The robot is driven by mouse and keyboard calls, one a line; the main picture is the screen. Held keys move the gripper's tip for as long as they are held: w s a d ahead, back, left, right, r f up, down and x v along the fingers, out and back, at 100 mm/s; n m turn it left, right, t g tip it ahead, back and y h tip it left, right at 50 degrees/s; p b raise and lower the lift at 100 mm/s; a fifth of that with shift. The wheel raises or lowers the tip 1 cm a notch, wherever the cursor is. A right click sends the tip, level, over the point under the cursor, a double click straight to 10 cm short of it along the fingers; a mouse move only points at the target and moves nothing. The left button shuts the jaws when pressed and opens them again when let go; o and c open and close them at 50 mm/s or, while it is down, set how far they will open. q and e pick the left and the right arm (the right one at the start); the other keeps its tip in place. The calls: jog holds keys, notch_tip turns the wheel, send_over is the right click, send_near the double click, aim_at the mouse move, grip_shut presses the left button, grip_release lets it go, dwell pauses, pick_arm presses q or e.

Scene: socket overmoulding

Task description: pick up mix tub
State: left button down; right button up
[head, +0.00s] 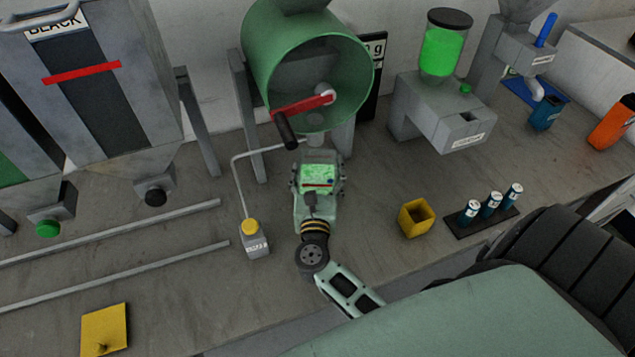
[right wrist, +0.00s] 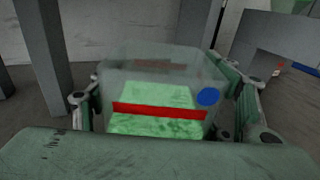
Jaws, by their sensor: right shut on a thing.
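The mix tub (head: 318,175) is a clear box with green granules inside, a red band and a blue dot. In the head view it sits in my right gripper (head: 318,180), below the green drum's mouth. The right wrist view shows the tub (right wrist: 155,95) close up, with gripper fingers along its left and right sides. My right gripper (right wrist: 165,110) is shut on the tub. The tub's underside is hidden, so I cannot tell whether it touches the bench. My left gripper is not in view.
The green drum (head: 305,65) with a red crank (head: 303,105) stands just behind. A yellow open box (head: 416,218) and a rack of small vials (head: 482,222) are to the right. Bench room lies between drum and dispenser (head: 440,110).

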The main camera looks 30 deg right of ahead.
jog(key=c, duration=0.4)
jog(key=shift+r, duration=0.1)
jog(key=shift+c, duration=0.2)
jog(key=shift+r, duration=0.1)
